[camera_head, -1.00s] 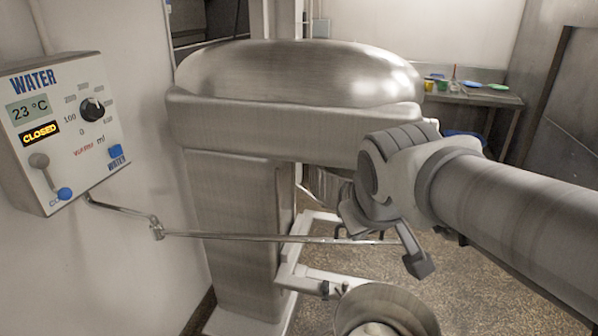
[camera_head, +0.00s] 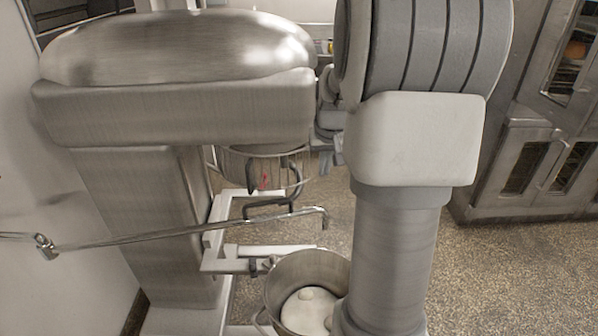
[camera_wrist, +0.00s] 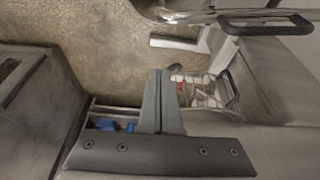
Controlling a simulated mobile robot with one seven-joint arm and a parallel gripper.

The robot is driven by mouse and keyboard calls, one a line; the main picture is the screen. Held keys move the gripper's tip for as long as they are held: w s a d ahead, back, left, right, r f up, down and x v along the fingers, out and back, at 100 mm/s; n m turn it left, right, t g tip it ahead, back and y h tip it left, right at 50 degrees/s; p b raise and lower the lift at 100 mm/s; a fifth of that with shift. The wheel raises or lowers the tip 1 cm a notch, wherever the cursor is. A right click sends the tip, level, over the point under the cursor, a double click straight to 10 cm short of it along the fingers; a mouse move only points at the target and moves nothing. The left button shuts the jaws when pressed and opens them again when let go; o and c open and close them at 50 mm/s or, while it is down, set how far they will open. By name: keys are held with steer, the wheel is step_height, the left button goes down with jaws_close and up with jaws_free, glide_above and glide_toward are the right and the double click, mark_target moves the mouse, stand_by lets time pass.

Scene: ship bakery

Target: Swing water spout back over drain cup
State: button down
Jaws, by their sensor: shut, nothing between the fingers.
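The water spout (camera_head: 180,234) is a thin jointed metal pipe. It runs from the left edge through an elbow joint (camera_head: 45,247) to a down-bent tip above the metal mixing bowl (camera_head: 271,299). The drain cup is not in view. My gripper (camera_wrist: 160,75) shows in the wrist view with its two grey fingers together and nothing between them. It points toward the wire guard (camera_wrist: 205,92) and appears apart from the spout. In the head view my large arm stands right of the spout tip and hides most of the gripper.
The large steel mixer (camera_head: 175,110) stands behind the spout, with its wire guard and a black hook-shaped handle below its head. Pale bowl arms (camera_head: 225,262) hold the bowl. Steel ovens (camera_head: 530,150) stand at the right. Speckled floor (camera_head: 500,260) is open between.

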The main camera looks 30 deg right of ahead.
step_height(320, 180, down, 9)
steer(key=shift+s+a+f, duration=0.15)
steer(key=shift+s+a, duration=0.15)
steer(key=shift+s, duration=0.1)
steer(key=shift+s+a, duration=0.1)
steer(key=shift+s, duration=0.05)
stand_by(0.6)
